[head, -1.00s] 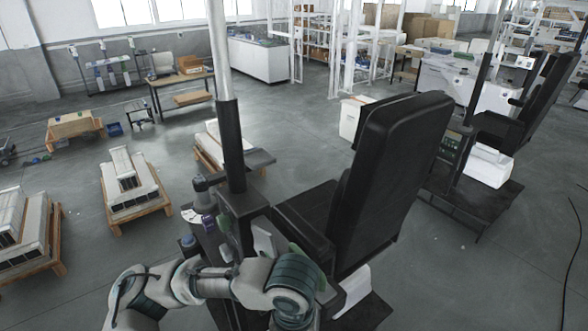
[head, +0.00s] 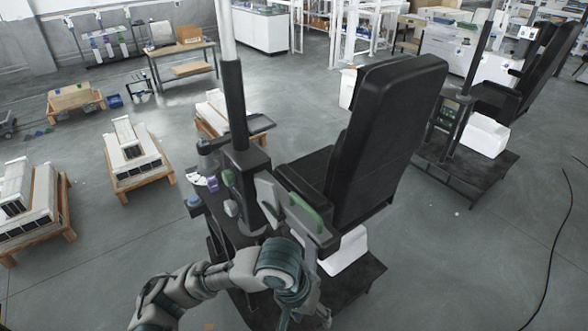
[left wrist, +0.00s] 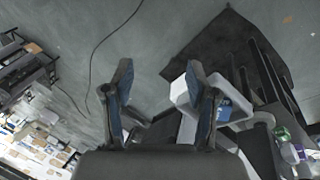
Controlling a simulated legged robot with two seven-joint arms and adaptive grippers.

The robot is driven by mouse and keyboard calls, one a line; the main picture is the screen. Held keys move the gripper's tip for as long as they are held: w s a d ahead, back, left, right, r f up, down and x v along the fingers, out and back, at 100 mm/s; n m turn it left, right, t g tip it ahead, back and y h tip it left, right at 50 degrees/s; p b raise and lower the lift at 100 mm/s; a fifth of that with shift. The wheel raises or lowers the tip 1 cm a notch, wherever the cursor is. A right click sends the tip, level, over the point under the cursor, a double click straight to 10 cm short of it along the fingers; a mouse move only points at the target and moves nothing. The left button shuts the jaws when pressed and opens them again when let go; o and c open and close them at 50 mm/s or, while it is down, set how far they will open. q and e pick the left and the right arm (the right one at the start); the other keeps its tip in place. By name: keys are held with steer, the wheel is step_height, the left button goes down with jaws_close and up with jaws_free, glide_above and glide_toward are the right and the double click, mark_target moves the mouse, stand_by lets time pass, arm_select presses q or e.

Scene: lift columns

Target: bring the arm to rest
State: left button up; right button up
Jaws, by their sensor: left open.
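My left arm (head: 215,283) comes in from the lower left of the head view and bends down in front of the lift column. My left gripper (head: 320,316) is small there, low beside the black base. In the left wrist view my left gripper (left wrist: 158,80) is open, with two blue-padded fingers apart and nothing between them. A white box-like part (left wrist: 182,92) lies beyond the right finger. My right gripper is not in view.
A lift column (head: 236,110) with a black seat (head: 385,140) stands just past my arm on a dark base (head: 350,285). A second seat (head: 535,80) is at the right. Pallets with white blocks (head: 133,160) stand at the left. Open floor (head: 500,270) lies at the lower right.

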arm_select(q)
steer(key=w+a+f+n+t+h, duration=0.1)
steer(key=a+f+t+h, duration=0.1)
steer(key=f, duration=0.7)
steer(key=w+a+f+t+h, duration=0.2)
steer(key=a+f, duration=0.1)
steer(key=f, duration=0.5)
steer(key=s+a+f+n+y, duration=0.1)
steer(key=s+a+f+y, duration=0.4)
steer(key=a+f, duration=0.4)
steer(key=s+a+f+y, duration=0.2)
steer(key=s+a+f, duration=0.55)
steer(key=a, duration=0.35)
steer(key=s+f+g+b, duration=0.1)
steer(key=s+f+b, duration=0.2)
steer(key=f, duration=2.5)
steer(key=s+a+f+g+b, duration=0.1)
steer(key=s+a+f, duration=0.2)
steer(key=s+f, duration=1.3)
steer(key=shift+s+f+g, duration=0.2)
steer(key=shift+s+g, duration=0.1)
steer(key=shift+s, duration=0.15)
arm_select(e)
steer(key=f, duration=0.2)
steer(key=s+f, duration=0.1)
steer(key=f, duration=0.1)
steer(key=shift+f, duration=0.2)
